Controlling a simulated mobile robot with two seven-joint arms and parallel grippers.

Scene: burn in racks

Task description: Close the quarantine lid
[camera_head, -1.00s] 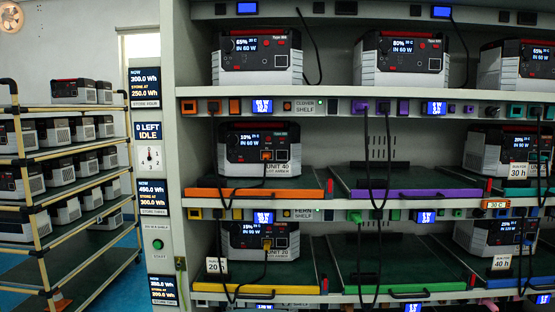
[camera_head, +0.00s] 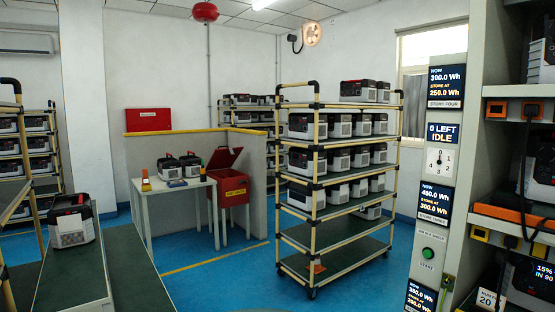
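A red quarantine box (camera_head: 236,191) stands on legs in the middle left of the view, beside a white table and in front of a low grey wall. Its red lid (camera_head: 223,158) is raised and tilted open. A yellow label shows on the box's front. The inside of the box is hidden from this angle. Neither of my grippers shows in the view.
The white table (camera_head: 165,187) holds black-topped units and a yellow handheld device. A wheeled trolley (camera_head: 322,235) of units stands right of the box. A green-topped bench (camera_head: 80,265) is at the front left. The test rack (camera_head: 470,250) is at right. Blue floor lies between.

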